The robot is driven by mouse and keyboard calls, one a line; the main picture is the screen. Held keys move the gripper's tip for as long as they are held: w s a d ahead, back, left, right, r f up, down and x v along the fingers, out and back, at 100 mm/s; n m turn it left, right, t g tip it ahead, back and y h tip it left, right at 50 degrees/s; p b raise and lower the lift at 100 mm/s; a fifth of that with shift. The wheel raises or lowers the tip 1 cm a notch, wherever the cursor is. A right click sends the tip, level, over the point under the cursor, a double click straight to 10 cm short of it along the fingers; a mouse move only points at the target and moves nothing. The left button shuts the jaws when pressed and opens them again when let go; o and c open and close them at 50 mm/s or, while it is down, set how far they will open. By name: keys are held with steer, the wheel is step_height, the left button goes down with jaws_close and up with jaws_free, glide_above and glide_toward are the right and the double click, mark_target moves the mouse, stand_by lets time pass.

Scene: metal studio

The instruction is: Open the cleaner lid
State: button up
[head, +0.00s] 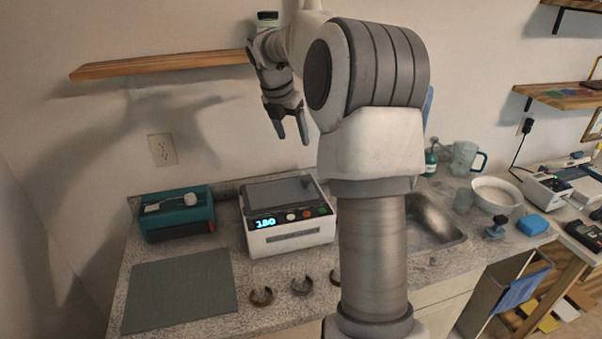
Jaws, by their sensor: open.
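The cleaner (290,240) is a white box on the counter, with a lit display reading 180 and several buttons on its front. Its grey lid (283,190) lies on top and looks closed. My gripper (293,140) is open and empty, pointing down in the air above the cleaner, well apart from the lid. My own arm column stands in front of the cleaner's right side and hides part of that area.
A teal box (176,222) with small white items on top stands left of the cleaner. A grey mat (180,290) and curved metal pieces (262,297) lie in front. A wooden shelf (160,65) is above. A sink (430,220) and white bowl (497,194) are right.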

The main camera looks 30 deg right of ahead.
mark_target(305, 178)
steer(key=x, duration=1.7)
steer(key=shift+f, duration=0.25)
jaws_close()
steer(key=shift+a, duration=0.1)
stand_by(0.5)
